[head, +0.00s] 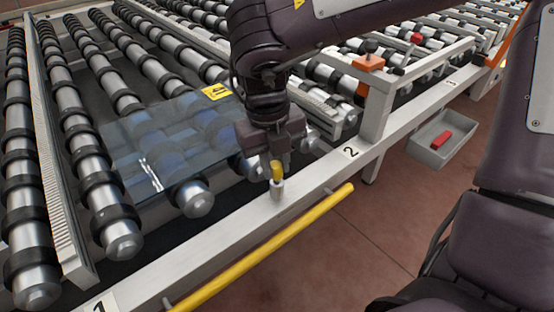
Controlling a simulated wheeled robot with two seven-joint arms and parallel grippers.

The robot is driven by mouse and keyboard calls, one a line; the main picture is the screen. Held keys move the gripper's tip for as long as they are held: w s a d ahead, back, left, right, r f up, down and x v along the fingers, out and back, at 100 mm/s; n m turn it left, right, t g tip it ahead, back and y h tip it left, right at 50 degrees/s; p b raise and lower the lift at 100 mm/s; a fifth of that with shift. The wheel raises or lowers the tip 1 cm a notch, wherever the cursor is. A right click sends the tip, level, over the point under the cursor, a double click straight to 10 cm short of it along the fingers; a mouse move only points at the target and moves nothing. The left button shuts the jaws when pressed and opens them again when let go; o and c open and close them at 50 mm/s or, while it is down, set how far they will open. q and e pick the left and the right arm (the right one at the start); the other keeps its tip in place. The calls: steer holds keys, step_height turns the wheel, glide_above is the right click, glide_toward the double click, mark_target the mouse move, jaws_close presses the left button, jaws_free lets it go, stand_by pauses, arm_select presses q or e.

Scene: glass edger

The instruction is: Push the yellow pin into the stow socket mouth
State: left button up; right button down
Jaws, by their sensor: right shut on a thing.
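The yellow pin (277,169) is upright between the fingers of my right gripper (276,160), which is shut on it. The stow socket (277,189) is a short pale metal cylinder on the front rail. The pin's lower end meets the socket mouth in the picture. I cannot tell how deep it sits, or whether it is inside. The gripper's dark fingers hide the pin's upper part. My left gripper is not in view.
A glass sheet (165,140) lies on the conveyor rollers left of the gripper, with a yellow label (215,92) at its corner. A yellow bar (265,250) runs along the rail's front. A grey tray (428,150) holding a red block (441,138) is at the right.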

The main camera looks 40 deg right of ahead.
steer(key=shift+r, duration=0.15)
steer(key=shift+y, duration=0.4)
steer(key=shift+d, duration=0.1)
stand_by(0.5)
steer(key=shift+f+b, duration=0.45)
